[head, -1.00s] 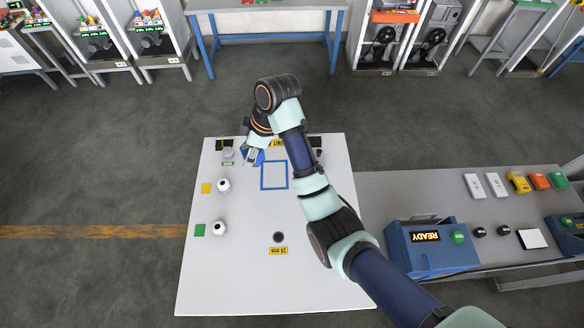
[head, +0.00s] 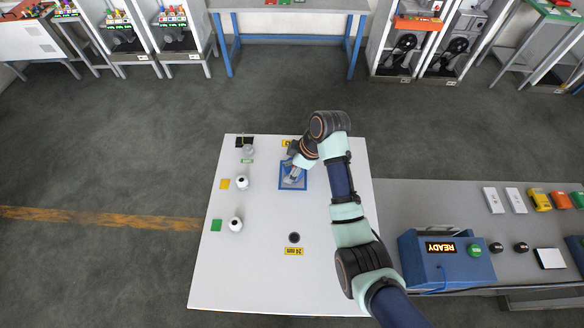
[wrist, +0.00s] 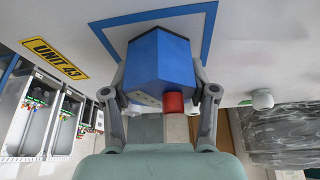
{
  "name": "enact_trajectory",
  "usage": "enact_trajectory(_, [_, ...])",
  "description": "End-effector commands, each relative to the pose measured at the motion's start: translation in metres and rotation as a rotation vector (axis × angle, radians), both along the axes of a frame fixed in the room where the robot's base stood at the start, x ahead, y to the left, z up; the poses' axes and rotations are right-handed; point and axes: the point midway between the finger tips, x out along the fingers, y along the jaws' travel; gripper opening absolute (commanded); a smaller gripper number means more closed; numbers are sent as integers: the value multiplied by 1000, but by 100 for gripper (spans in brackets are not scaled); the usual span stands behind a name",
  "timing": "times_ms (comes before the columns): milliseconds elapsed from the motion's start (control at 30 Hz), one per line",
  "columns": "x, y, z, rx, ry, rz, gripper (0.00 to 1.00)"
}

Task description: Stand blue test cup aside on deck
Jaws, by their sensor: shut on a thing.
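The blue test cup (wrist: 158,62) is a faceted blue body held between the two fingers of my gripper (wrist: 160,80) in the wrist view. A red round part (wrist: 173,103) shows at its lower edge. In the head view my gripper (head: 293,172) is over the blue square outline (head: 281,184) on the white deck (head: 260,270). In the wrist view the cup overlaps this outline. The cup is mostly hidden by my gripper in the head view. I cannot tell whether it touches the deck.
A clear item (head: 249,150) stands at the back left. A dark round spot (head: 294,238) is in front. The front deck is clear.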

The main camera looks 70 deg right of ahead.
Motion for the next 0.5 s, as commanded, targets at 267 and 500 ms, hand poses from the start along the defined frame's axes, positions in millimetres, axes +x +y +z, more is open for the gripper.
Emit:
enact_trajectory(267, [0,0,-3,-2,-1,0,11])
enact_trajectory(500, [0,0,-5,-1,-1,1,81])
